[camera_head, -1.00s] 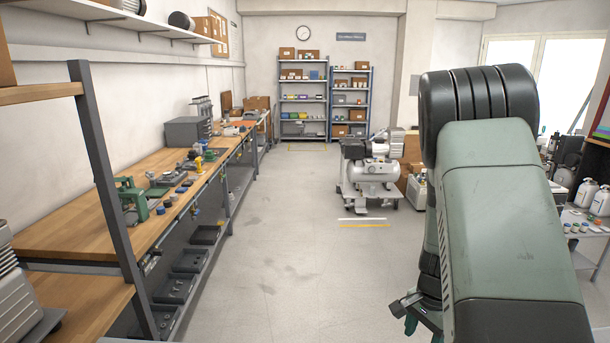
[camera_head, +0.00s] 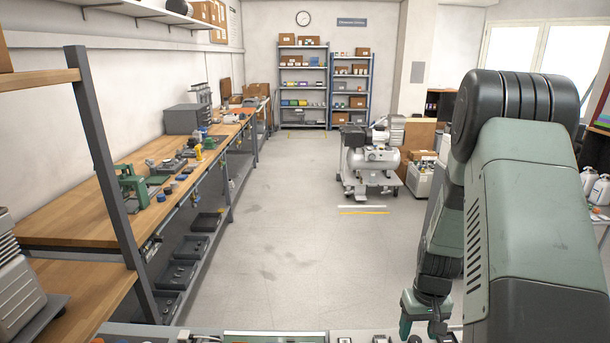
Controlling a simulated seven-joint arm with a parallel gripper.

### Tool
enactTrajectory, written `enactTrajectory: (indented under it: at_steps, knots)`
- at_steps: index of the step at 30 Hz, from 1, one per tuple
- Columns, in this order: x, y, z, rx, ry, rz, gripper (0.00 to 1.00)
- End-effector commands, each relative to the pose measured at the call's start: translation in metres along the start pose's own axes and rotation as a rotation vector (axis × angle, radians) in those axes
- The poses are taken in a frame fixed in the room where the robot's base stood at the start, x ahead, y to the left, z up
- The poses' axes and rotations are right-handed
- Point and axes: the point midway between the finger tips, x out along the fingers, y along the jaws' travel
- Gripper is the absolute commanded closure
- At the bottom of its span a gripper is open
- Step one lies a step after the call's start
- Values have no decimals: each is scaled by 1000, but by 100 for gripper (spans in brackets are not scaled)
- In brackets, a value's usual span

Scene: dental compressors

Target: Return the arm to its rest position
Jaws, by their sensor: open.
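My arm (camera_head: 530,200), green and dark grey, fills the right side of the view, bent with its dark rounded joint at the top. My gripper (camera_head: 423,325) hangs low beside it near the bottom edge, with green fingers apart. I see nothing between them. The forearm partly hides the arm's lower links.
A surface with parts (camera_head: 270,337) crosses the bottom edge, close to my gripper. A long wooden workbench (camera_head: 70,210) with tools runs along the left. A compressor (camera_head: 372,160) stands on the floor ahead. Shelves (camera_head: 303,85) stand at the back. The middle floor is clear.

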Motion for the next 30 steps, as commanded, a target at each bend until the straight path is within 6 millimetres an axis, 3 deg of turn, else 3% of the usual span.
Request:
enactTrajectory:
  at_steps: [9,14,21,30]
  knots:
    - [-64,0,0,4,2,1,41]
    - [-86,0,0,7,-1,0,41]
    - [-73,15,1,217,-18,-18,41]
    - [-73,16,1,231,-18,-19,41]
